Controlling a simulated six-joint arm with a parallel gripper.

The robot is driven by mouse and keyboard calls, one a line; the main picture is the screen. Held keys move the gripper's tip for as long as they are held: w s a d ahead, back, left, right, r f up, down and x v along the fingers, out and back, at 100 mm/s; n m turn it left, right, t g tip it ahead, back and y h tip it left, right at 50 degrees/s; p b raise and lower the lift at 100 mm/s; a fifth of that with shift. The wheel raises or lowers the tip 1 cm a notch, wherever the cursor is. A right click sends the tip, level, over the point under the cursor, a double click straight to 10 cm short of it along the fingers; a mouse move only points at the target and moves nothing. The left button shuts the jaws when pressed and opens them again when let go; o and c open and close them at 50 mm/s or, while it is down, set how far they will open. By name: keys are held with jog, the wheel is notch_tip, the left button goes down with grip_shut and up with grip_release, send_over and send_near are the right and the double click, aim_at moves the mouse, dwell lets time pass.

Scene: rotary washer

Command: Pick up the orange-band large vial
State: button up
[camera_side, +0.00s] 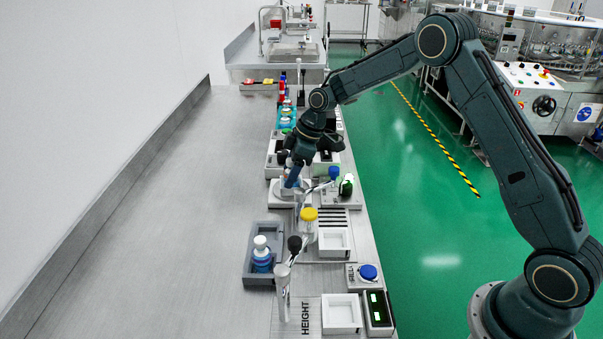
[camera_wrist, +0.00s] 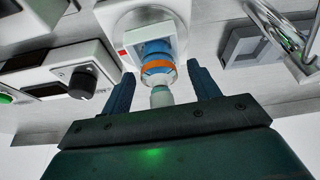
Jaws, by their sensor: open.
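The orange-band large vial (camera_wrist: 157,72) shows in the wrist view, with blue contents, an orange band and a pale cap toward me. It sits in the square holder of a round white device (camera_wrist: 126,22). My gripper (camera_wrist: 158,82) is open, with one blue finger on each side of the vial's cap end and visible gaps between. In the side view my gripper (camera_side: 293,182) is low over the white device (camera_side: 285,195) in the middle of the bench. The vial itself is hard to make out there, hidden by the gripper.
A grey tray (camera_side: 250,273) holds a blue vial with a white cap (camera_side: 261,254). A yellow-capped item (camera_side: 308,215) and a blue-topped item (camera_side: 334,173) stand near my gripper. A box with a dark knob (camera_wrist: 82,85) is left of the vial in the wrist view. The bench's left side is clear.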

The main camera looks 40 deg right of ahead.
dwell(0.3)
jog(key=c, duration=1.2)
jog(key=shift+o, duration=0.2)
jog(key=shift+r, duration=0.1)
notch_tip(320, 180, up, 20)
dwell(0.3)
